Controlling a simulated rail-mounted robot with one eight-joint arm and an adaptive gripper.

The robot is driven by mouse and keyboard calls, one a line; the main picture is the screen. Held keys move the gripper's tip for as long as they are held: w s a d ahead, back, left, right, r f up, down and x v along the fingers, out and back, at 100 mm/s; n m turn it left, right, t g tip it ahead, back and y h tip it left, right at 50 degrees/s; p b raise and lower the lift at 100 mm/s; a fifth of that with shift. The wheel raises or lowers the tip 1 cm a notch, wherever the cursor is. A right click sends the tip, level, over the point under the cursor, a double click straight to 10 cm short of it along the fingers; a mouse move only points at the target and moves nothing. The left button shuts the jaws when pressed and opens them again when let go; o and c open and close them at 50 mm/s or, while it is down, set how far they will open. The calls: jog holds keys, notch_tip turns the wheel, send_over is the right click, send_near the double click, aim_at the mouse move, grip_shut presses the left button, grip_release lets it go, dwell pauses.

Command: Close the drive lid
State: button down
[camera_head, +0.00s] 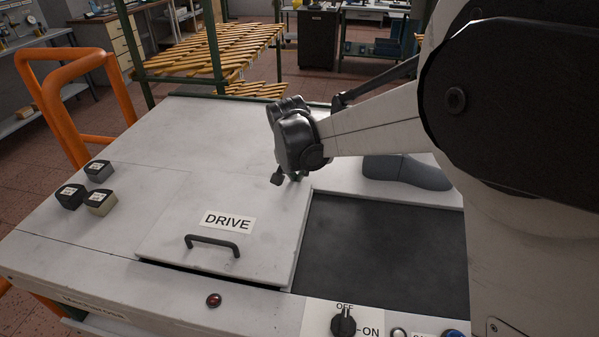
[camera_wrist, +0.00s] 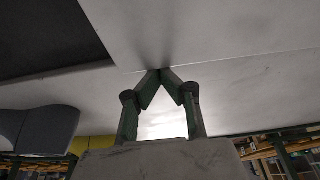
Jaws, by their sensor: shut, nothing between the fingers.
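The drive lid (camera_head: 173,228) is a pale grey panel with a "DRIVE" label (camera_head: 228,222) and a dark bar handle (camera_head: 212,245) near its front edge. It lies almost flat, with a dark gap under its front edge. My gripper (camera_head: 278,180) is over the lid's back right corner in the head view, partly hidden by my own wrist. In the wrist view my gripper (camera_wrist: 161,72) has its fingertips together and empty, close to the lid surface (camera_wrist: 210,35). I cannot tell whether they touch it.
A dark recess (camera_head: 385,250) is right of the lid, with a grey shoe last (camera_head: 408,172) behind it. Small labelled blocks (camera_head: 98,171) stand on the left. A red button (camera_head: 213,300) and an OFF/ON knob (camera_head: 343,322) are along the front.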

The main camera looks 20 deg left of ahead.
jog(key=shift+s+d+f, duration=0.1)
jog(key=shift+s+f, duration=0.05)
jog(key=shift+s, duration=0.15)
jog(key=w, duration=0.2)
jog(key=w+a, duration=0.1)
jog(key=w, duration=0.1)
jog(key=shift+w, duration=0.2)
jog(key=a+v, duration=0.1)
jog(key=v, duration=0.9)
jog(key=s+d+r, duration=0.2)
jog(key=d+r, duration=0.1)
jog(key=d, duration=0.7)
jog(key=s+d+r+m+t, duration=0.1)
jog(key=d+r, duration=0.2)
jog(key=d, duration=0.6)
jog(key=s+d+r, duration=0.2)
jog(key=d+r, duration=0.1)
jog(key=d, duration=0.7)
jog(key=s+d+f+m+t, duration=0.1)
jog(key=s+d+f, duration=0.1)
jog(key=s+d, duration=0.7)
jog(key=s+d+f+t+h, duration=0.1)
jog(key=s+d+f, duration=0.2)
jog(key=s+d, duration=0.6)
jog(key=d, duration=0.3)
jog(key=shift+f+m, duration=0.2)
jog(key=shift+m, duration=0.2)
jog(key=c, duration=2.5)
grip_release()
jog(key=shift+d, duration=0.1)
